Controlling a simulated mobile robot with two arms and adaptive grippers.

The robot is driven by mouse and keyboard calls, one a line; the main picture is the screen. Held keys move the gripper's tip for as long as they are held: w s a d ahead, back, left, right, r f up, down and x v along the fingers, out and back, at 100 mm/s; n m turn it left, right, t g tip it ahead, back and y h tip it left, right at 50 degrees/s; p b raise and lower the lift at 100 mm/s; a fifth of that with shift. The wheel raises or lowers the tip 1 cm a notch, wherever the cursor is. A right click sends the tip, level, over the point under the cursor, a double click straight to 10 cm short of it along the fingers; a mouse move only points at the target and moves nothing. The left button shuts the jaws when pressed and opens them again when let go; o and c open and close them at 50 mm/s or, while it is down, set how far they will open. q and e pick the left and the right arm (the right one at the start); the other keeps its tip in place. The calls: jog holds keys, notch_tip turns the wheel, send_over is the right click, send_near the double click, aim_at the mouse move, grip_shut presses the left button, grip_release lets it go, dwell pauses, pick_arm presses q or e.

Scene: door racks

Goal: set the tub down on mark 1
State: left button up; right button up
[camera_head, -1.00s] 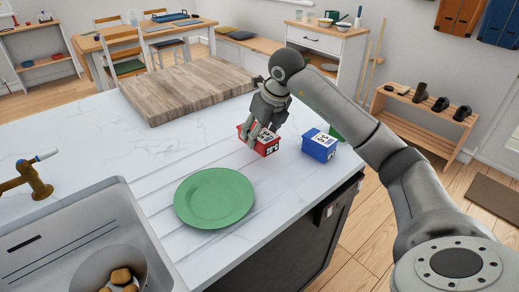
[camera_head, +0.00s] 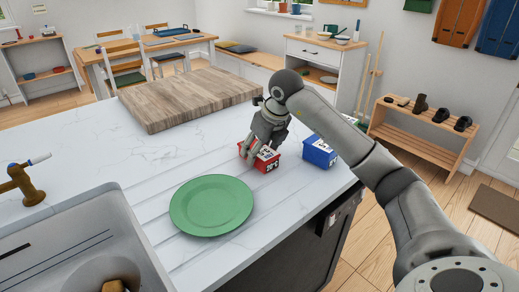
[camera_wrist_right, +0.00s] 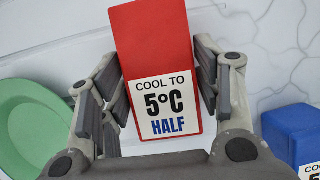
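The red tub (camera_head: 265,160) is at the counter's right part, between the green plate and the blue tub. In the wrist view the red tub (camera_wrist_right: 140,40) has a white label reading "COOL TO 5°C HALF", and the right gripper (camera_wrist_right: 160,90) has fingers along both sides. I cannot tell whether the tub's base touches the counter. No numbered mark can be made out. My left gripper is not in view.
A blue tub (camera_head: 320,152) stands just right of the red one. A green plate (camera_head: 211,205) lies in front, near the sink (camera_head: 95,215). A wooden board (camera_head: 190,97) lies behind on the counter. Bare counter (camera_head: 140,165) lies left of the plate.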

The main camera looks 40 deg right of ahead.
jog(key=shift+o, duration=0.8)
